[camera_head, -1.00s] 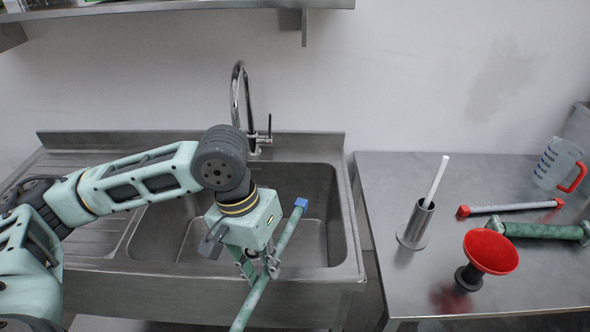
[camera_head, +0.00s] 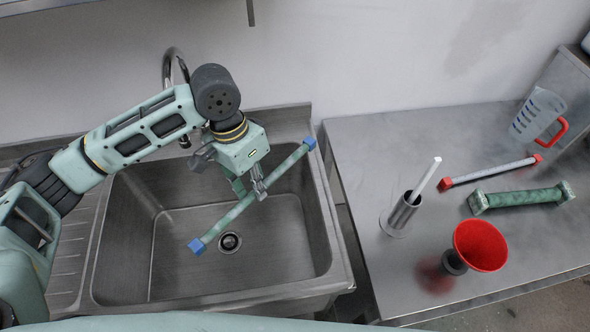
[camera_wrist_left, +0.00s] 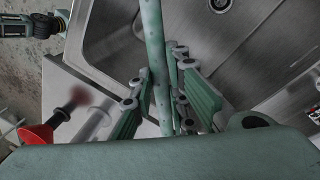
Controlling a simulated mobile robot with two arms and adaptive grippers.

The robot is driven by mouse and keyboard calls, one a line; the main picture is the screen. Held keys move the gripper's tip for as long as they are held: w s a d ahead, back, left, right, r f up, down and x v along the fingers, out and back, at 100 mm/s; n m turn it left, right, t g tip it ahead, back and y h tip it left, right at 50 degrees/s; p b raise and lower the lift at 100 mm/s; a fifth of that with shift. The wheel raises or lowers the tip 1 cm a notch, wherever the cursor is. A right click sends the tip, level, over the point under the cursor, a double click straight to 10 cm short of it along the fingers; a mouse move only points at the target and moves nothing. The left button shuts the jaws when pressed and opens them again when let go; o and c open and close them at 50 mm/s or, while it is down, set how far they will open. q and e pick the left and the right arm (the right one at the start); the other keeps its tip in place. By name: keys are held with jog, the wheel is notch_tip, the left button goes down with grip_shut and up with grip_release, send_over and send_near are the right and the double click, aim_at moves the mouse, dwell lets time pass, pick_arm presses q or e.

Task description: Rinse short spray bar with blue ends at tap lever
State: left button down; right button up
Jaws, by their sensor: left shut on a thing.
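The short spray bar with blue ends (camera_head: 235,211) is a speckled green bar, held at a slant over the sink (camera_head: 180,225). My left gripper (camera_head: 259,190) is shut on it near its middle. In the left wrist view the bar (camera_wrist_left: 153,50) runs up between the fingers of my left gripper (camera_wrist_left: 165,105). The tap (camera_head: 172,62) stands at the sink's back edge, partly hidden behind my left arm. The tap lever is hidden or too unclear to tell. My right gripper does not show clearly in the head view.
On the steel table (camera_head: 360,150) at the right stand a metal holder (camera_head: 400,214) with a white stick, a red funnel (camera_head: 480,246) and a measuring jug (camera_head: 537,115). A red-ended bar (camera_head: 490,172) and a green bar (camera_head: 522,198) lie there. A drain (camera_head: 229,242) shows in the sink.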

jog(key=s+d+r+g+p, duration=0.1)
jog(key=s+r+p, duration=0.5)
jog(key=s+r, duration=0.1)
pick_arm(q)
jog(key=d+m+g+y, duration=0.1)
jog(key=d+m, duration=0.7)
jog(key=d, duration=0.1)
jog(key=w+a+f+b, duration=0.3)
jog(key=w+a+b, duration=0.3)
jog(key=a, duration=0.5)
jog(key=shift+w+a+b, duration=0.25)
jog(key=shift+w+b, duration=0.15)
jog(key=shift+w, duration=0.65)
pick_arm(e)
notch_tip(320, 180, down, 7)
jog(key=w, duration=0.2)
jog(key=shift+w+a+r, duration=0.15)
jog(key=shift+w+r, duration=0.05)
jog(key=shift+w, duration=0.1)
pick_arm(q)
jog(key=shift+f, duration=0.1)
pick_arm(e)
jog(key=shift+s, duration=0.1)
